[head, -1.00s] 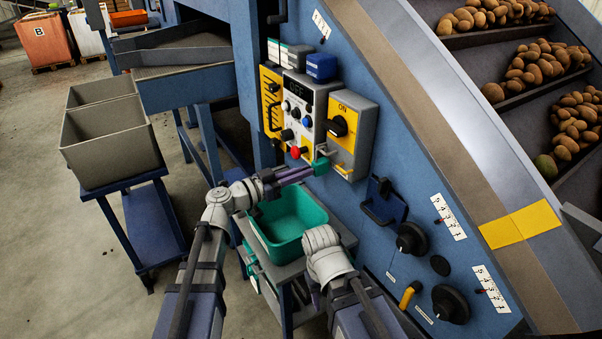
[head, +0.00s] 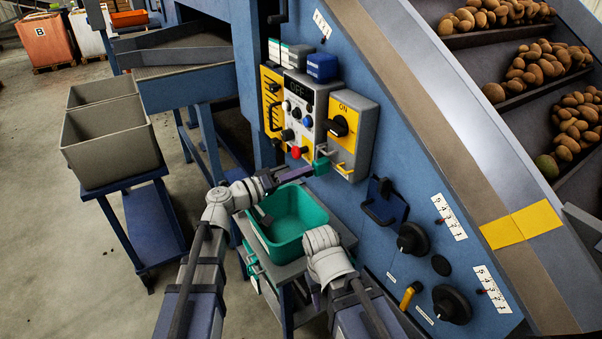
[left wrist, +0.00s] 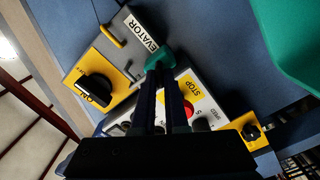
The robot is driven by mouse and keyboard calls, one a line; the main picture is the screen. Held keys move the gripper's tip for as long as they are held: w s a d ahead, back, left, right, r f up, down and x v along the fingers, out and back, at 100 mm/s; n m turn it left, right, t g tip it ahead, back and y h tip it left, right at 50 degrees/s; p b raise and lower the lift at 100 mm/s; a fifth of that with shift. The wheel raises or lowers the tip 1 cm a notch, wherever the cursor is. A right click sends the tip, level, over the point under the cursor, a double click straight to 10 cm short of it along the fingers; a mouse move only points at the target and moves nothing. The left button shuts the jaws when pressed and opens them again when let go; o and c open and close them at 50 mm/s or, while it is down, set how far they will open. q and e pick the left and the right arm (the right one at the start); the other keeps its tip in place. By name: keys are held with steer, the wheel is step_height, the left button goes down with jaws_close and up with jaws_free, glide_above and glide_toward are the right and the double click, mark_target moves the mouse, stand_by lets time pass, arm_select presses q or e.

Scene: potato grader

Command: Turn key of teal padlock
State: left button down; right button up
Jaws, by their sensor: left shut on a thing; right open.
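The small teal padlock (head: 321,166) is at the lower left edge of the grey and yellow ON switch box (head: 352,105) in the head view. My left gripper (head: 313,169) reaches it from the left and is shut on it. In the left wrist view the teal padlock (left wrist: 160,59) shows at the tips of the dark fingers, which hide part of it. I cannot make out a key, and I cannot tell whether the shackle is closed. My right gripper (head: 316,298) is low by the stand, mostly hidden behind its own wrist, and open.
A control panel (head: 297,110) with knobs and a red stop button (head: 296,152) is left of the box. A teal bin (head: 300,245) stands below my left gripper. A blue bracket (head: 384,202) and black knobs (head: 411,238) are on the panel at the right.

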arm_select(q)
steer(key=n, duration=0.7)
steer(key=shift+f, duration=0.1)
stand_by(0.5)
steer(key=c, duration=0.9)
jaws_free()
steer(key=shift+c, duration=0.2)
steer(key=v, duration=0.8)
steer(key=shift+w, duration=0.1)
